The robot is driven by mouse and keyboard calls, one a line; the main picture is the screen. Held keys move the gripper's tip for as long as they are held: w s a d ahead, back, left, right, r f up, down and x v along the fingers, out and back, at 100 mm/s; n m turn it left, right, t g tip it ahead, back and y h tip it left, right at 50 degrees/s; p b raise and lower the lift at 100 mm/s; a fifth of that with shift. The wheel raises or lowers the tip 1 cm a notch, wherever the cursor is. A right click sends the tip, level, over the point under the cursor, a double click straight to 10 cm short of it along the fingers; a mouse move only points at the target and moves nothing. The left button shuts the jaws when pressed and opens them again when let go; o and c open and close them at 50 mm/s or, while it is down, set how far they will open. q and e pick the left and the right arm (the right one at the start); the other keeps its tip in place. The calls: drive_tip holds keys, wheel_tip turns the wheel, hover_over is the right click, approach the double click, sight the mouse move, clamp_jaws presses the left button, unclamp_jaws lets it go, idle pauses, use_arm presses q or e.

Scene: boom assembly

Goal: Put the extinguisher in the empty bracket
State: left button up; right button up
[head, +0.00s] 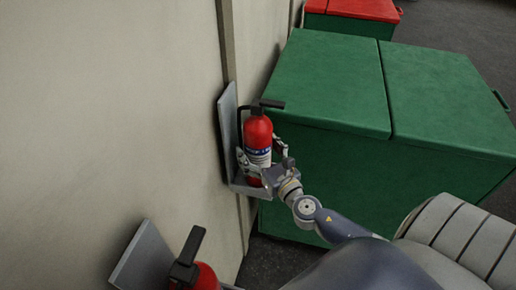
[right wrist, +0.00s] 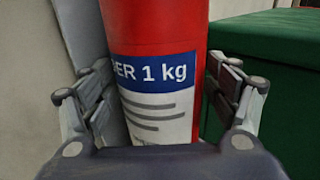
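A red fire extinguisher (head: 258,134) with a black top and a blue-and-white label stands upright in a grey wall bracket (head: 228,131), on or just above its bottom shelf; I cannot tell which. My right gripper (head: 262,161) reaches it from the front right, its fingers on both sides of the lower body. In the right wrist view the extinguisher (right wrist: 155,40) fills the space between the fingers, and the fingertips (right wrist: 160,85) appear to press its sides. The contact is partly hidden. My left gripper is not in view.
A second extinguisher (head: 205,276) stands by another grey bracket (head: 146,262) at the lower left. A large green box (head: 330,85) stands right of the wall, close to my right arm. A red-lidded box (head: 365,9) is behind it.

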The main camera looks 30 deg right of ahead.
idle(0.3)
drive_tip(key=s+b, duration=0.4)
drive_tip(key=s, duration=0.8)
drive_tip(key=shift+a+b, duration=0.3)
drive_tip(key=shift+a, duration=0.15)
